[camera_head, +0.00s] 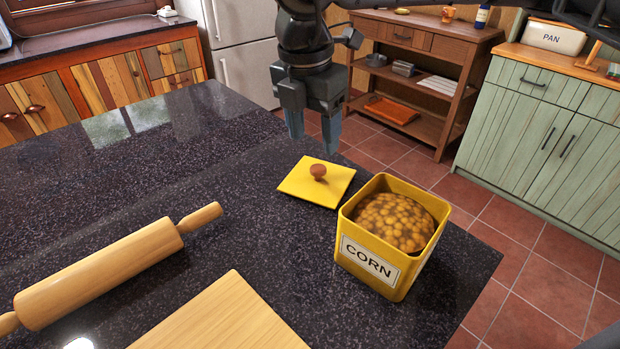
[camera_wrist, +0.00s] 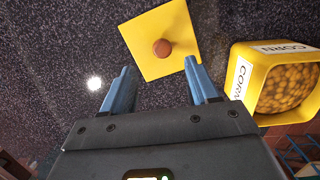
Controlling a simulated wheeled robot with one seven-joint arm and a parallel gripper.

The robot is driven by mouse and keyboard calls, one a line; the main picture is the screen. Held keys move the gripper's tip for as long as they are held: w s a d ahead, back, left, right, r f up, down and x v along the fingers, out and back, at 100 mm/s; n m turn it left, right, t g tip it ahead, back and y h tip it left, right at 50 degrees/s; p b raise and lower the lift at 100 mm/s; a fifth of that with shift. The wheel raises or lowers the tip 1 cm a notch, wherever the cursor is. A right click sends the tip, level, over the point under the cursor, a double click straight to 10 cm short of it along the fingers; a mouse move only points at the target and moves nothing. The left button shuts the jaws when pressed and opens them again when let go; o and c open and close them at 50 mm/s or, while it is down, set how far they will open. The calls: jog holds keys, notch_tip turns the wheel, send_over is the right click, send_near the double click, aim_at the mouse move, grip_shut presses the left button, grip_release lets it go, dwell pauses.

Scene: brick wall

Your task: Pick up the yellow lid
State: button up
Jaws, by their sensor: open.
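The yellow lid (camera_head: 327,187) lies flat on the dark speckled countertop, a square plate with a round brown knob (camera_head: 318,171) in its middle. In the wrist view the lid (camera_wrist: 158,42) lies ahead of the fingertips, its knob (camera_wrist: 162,48) facing the camera. My gripper (camera_head: 314,138) is open and empty, pointing down above the counter near the lid's far side. In the wrist view its two blue fingers (camera_wrist: 160,66) are spread apart, with the lid's near edge close to the right fingertip in the picture.
An open yellow tin labelled CORN (camera_head: 368,267), full of corn kernels, stands just right of the lid near the counter's edge. A rolling pin (camera_head: 105,268) and a wooden board (camera_head: 225,318) lie to the left and front. The counter (camera_head: 180,150) behind the rolling pin is clear.

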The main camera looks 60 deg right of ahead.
aim_at(318, 167)
jog(key=f, duration=0.2)
jog(key=f+p, duration=0.1)
jog(key=f, duration=0.1)
jog(key=d+f, duration=0.1)
jog(key=f, duration=0.1)
jog(key=shift+s+f, duration=0.2)
jog(key=shift+f, duration=0.05)
jog(key=c, duration=1.1)
